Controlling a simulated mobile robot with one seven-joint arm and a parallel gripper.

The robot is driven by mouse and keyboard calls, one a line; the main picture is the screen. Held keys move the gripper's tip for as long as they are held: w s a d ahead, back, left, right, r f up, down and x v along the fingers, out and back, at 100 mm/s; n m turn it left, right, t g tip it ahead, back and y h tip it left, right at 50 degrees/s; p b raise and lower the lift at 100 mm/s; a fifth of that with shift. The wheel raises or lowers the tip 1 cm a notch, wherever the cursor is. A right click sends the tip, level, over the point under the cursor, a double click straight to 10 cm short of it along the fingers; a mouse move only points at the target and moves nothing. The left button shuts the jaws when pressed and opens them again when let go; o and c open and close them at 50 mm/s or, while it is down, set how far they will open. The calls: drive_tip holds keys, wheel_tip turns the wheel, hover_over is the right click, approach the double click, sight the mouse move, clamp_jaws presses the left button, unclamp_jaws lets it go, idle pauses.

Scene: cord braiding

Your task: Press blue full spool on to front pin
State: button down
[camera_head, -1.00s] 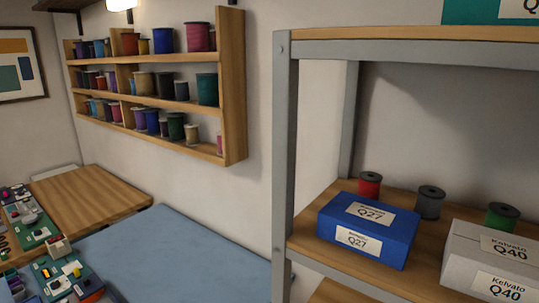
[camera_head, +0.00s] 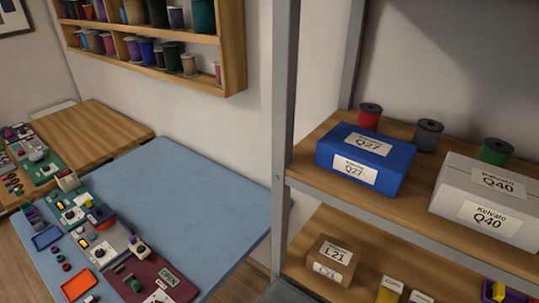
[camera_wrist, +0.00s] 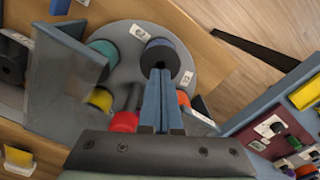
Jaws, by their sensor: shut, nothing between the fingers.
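In the wrist view, a dark blue spool (camera_wrist: 162,50) with a black end sits near the far rim of a round grey plate (camera_wrist: 125,63). My gripper (camera_wrist: 160,74) is shut and empty. Its fingertips appear right at the near side of the blue spool; I cannot tell if they touch it. A teal spool (camera_wrist: 105,50), a yellow one (camera_wrist: 100,99), a red one (camera_wrist: 124,122) and an orange one (camera_wrist: 183,99) are around the plate. No pin can be made out. My gripper is not in the head view.
A translucent grey panel (camera_wrist: 62,75) stands left of the plate. A blue-edged board with small parts is at right. In the head view, a blue table (camera_head: 180,185) holds boards and trays, and a shelf rack bears a blue box (camera_head: 365,160) and a white box (camera_head: 488,200).

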wheel_tip(320, 180, up, 6)
drive_tip(key=p, duration=0.5)
drive_tip(key=shift+f, duration=0.2)
